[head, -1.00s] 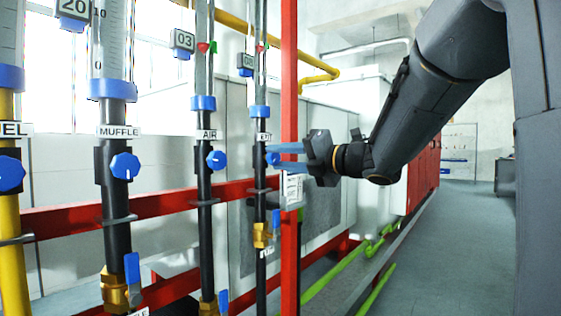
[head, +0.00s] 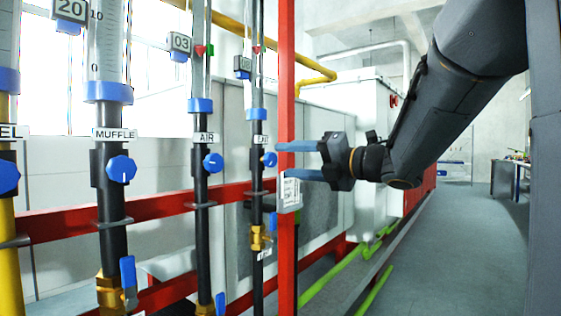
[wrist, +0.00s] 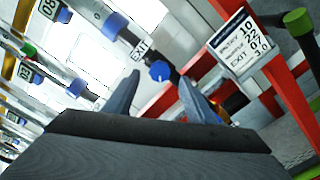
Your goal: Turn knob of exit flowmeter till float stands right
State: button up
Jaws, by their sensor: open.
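The float inside the exit tube cannot be made out.
A red post (head: 287,100) carries a white card (head: 289,193); in the wrist view the card (wrist: 240,45) shows "EXIT" and 3.0 in its last line. The air knob (head: 213,162) and muffle knob (head: 122,169) stand left. A brass valve (head: 258,238) sits below.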

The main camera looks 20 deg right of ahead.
jog(key=v, duration=0.3)
jog(key=shift+s+d, duration=0.1)
jog(key=shift+s, duration=0.1)
